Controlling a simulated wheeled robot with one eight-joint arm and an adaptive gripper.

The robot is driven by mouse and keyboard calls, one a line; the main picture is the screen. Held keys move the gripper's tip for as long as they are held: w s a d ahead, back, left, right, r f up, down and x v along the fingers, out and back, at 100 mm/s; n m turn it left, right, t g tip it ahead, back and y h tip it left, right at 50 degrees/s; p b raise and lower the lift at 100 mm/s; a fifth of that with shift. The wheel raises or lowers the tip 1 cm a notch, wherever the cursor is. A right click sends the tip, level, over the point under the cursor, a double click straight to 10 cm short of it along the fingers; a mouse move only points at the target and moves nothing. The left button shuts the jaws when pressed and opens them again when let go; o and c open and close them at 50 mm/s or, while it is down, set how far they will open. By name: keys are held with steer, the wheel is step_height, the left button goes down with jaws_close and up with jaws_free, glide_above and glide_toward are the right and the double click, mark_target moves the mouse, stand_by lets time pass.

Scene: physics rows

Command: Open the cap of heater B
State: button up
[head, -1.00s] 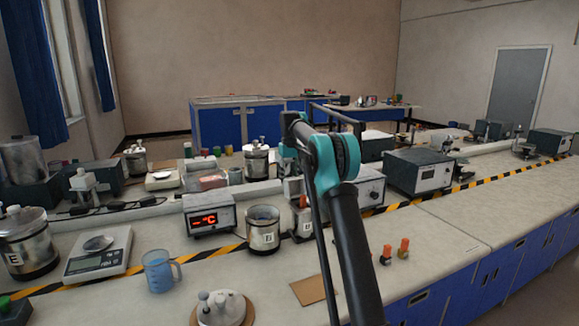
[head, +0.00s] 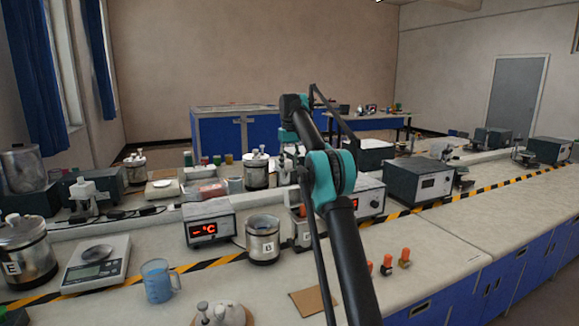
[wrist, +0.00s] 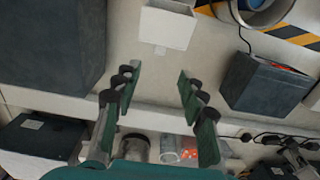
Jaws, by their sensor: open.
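A metal heater (head: 263,241) stands on the near bench with a lettered label that looks like B, though it is small and blurred. Its top looks open, with no cap on it. Its rim also shows at the upper right edge of the wrist view (wrist: 262,14). A capped metal canister (head: 257,169) stands further back; its label is unclear. My gripper (wrist: 155,100) is open and empty above the bench, its fingers apart. The heater rim lies off to one side of the fingers. In the head view my arm hides part of the gripper.
A display box (head: 209,222) stands left of the open heater, a white box (wrist: 165,22) near it. A capped heater E (head: 27,250), scale (head: 95,262), blue beaker (head: 157,281) and knobbed lid-like object (head: 222,315) lie left and in front.

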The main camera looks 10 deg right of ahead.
steer(key=shift+w, duration=0.1)
steer(key=shift+c, duration=1.2)
steer(key=shift+w+a+r+t, duration=0.25)
steer(key=shift+w+a+r, duration=0.15)
steer(key=shift+a, duration=0.15)
steer(key=shift+w+a+r+t, duration=0.25)
steer(key=shift+w+a+r, duration=0.1)
steer(key=shift+a, duration=0.15)
steer(key=c, duration=0.5)
steer(key=shift+w, duration=0.15)
jaws_close()
glide_above(293, 196)
steer(key=w+a, duration=0.2)
step_height(293, 196, down, 9)
steer(key=shift+a, duration=0.2)
steer(key=shift+r, duration=0.15)
